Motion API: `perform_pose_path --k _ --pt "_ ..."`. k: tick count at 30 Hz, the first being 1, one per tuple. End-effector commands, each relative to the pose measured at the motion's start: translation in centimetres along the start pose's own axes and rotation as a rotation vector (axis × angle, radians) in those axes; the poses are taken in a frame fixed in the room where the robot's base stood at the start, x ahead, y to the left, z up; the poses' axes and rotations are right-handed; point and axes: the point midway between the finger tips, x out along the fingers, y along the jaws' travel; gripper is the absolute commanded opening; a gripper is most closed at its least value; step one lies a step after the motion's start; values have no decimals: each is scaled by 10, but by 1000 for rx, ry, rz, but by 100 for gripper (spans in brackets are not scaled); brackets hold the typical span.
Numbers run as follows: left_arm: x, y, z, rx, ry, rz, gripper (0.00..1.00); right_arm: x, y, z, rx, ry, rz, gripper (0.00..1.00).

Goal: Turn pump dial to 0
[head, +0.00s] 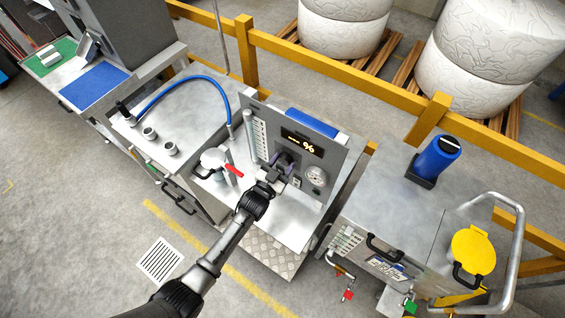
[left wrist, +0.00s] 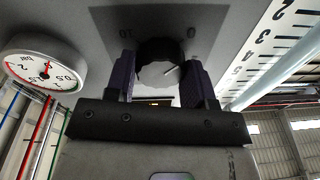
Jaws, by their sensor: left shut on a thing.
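The pump dial (left wrist: 158,64) is a dark round knob with a pale face on the grey panel. In the left wrist view, which is turned upside down, a short white mark on its face points right and slightly down. Small labels sit above it at the left and right, too blurred to read surely. My left gripper (head: 279,170) is at the panel, below the display. Its two dark fingers are shut on the dial from either side, as the left wrist view shows. The gripper hides most of the dial in the head view. My right gripper is not in view.
The panel carries a display (head: 300,142) showing a dash and "%", a round pressure gauge (head: 317,177) and a level scale (head: 259,138). A red-handled valve (head: 234,170) stands close left of my arm. A blue hose (head: 185,80) arches over the left bench.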

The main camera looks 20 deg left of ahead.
Motion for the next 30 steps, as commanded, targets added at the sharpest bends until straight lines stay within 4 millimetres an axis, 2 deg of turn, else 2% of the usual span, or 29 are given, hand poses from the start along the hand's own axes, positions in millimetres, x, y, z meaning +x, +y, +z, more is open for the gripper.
perform_pose_path --k 7,8,15,24,26,30 --pt "0 0 0 -3 0 -1 26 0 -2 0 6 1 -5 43" --pt "0 0 0 -3 0 -1 52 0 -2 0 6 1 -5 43" --pt "0 0 0 -1 0 0 75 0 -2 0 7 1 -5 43" --pt "-3 0 0 0 0 0 75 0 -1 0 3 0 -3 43" --pt "-8 0 1 0 0 0 75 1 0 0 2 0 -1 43" --pt "-30 0 2 0 -2 0 75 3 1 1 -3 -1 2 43"
